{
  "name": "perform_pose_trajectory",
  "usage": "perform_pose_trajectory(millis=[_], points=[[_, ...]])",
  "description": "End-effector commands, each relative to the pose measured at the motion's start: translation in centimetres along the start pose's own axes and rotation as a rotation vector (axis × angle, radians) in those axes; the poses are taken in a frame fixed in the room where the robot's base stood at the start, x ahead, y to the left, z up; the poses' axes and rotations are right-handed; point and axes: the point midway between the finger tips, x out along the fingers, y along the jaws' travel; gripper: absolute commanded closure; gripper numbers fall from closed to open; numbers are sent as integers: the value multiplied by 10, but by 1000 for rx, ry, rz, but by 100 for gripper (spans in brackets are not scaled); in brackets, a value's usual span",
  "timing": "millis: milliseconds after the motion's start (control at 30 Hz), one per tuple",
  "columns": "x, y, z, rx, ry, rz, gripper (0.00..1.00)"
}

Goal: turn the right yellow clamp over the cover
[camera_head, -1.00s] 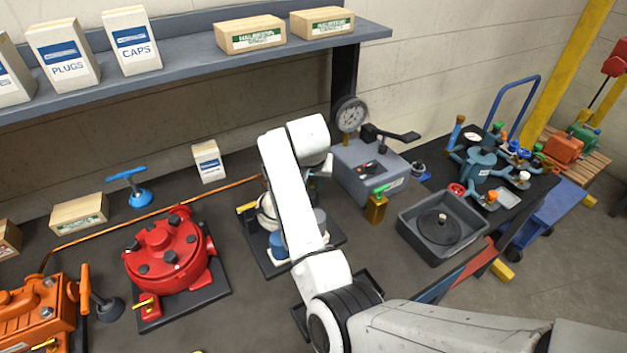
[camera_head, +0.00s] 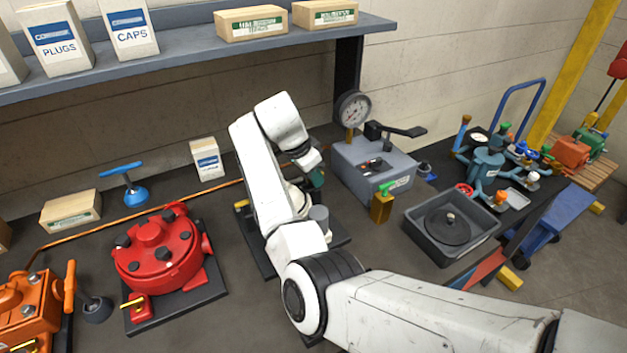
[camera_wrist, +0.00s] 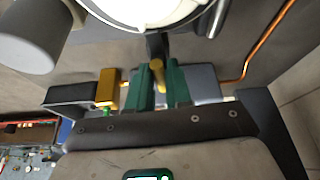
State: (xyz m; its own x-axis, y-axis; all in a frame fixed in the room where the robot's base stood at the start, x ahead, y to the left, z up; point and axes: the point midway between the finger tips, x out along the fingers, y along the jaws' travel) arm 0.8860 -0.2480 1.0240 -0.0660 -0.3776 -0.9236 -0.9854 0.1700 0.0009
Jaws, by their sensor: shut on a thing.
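A white round motor (camera_head: 297,200) with a grey cylinder (camera_head: 319,216) stands on a dark base plate (camera_head: 258,256), partly hidden behind my arm. A yellow clamp (camera_head: 241,205) shows at the plate's left side. My gripper (camera_head: 316,180) is at the motor's right rear side, mostly hidden by my wrist. In the wrist view, my gripper's green fingers (camera_wrist: 160,85) are closed about a yellow clamp handle (camera_wrist: 159,76). The white rim of the cover (camera_wrist: 150,14) is just beyond the fingertips. I cannot tell how far the clamp lies over the cover.
A grey box with a gauge (camera_head: 372,165) and a yellow block with a green handle (camera_head: 381,207) stand right of the motor. A grey tray (camera_head: 412,226) is farther right. A red motor (camera_head: 158,252) is left. The shelf (camera_head: 180,52) hangs behind.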

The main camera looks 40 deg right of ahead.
Motion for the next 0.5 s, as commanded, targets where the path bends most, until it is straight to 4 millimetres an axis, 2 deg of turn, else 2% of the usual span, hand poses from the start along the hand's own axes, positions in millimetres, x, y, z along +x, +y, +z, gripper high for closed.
perform_pose_trajectory(millis=[500], points=[[-2, -2, 0, 116, 0, 44, 100]])
